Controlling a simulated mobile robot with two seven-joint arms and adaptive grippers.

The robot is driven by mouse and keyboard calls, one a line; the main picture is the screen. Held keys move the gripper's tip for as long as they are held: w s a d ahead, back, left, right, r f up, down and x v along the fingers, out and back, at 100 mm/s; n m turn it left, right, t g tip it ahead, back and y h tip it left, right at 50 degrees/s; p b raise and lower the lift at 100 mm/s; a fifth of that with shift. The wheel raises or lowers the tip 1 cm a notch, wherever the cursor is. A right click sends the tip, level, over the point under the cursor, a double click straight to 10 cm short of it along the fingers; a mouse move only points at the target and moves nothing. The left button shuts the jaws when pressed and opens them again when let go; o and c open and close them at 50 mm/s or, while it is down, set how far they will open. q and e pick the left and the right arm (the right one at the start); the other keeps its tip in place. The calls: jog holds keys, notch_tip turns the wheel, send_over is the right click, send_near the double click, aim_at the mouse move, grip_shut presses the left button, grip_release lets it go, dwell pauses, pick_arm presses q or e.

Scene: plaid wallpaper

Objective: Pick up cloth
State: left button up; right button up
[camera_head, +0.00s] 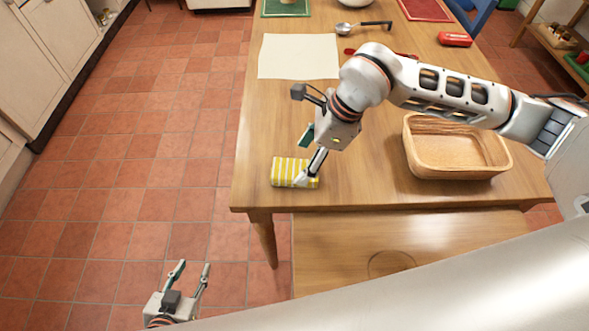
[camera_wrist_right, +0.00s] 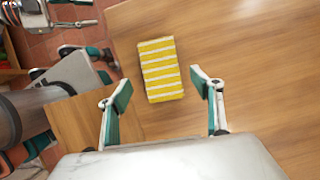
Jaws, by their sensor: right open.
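The cloth (camera_head: 286,171), yellow with white stripes and folded into a small block, lies on the wooden table near its front left corner. In the right wrist view the cloth (camera_wrist_right: 161,69) lies beyond and between the fingertips, touching neither. My right gripper (camera_head: 309,156) is above the cloth, pointing down, and partly covers its right end in the head view. Its two fingers stand wide apart and empty in the wrist view (camera_wrist_right: 162,92). My left gripper (camera_head: 191,270) is open and empty over the tiled floor, left of the table.
A pale sheet (camera_head: 299,57), a ladle (camera_head: 362,27) and a red object (camera_head: 454,39) lie farther back. The table (camera_head: 262,118) is clear around the cloth. A bench (camera_head: 340,258) stands at the front.

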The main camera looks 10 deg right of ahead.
aim_at(296, 169)
jog(key=x, duration=0.4)
jog(key=shift+w+a+f, duration=0.1)
jog(key=shift+w+f, duration=0.1)
jog(key=shift+f, duration=0.2)
jog(key=shift+c, duration=0.3)
jog(key=c, duration=1.1)
jog(key=shift+r, duration=0.1)
notch_tip(296, 169, up, 20)
jog(key=shift+p, duration=0.45)
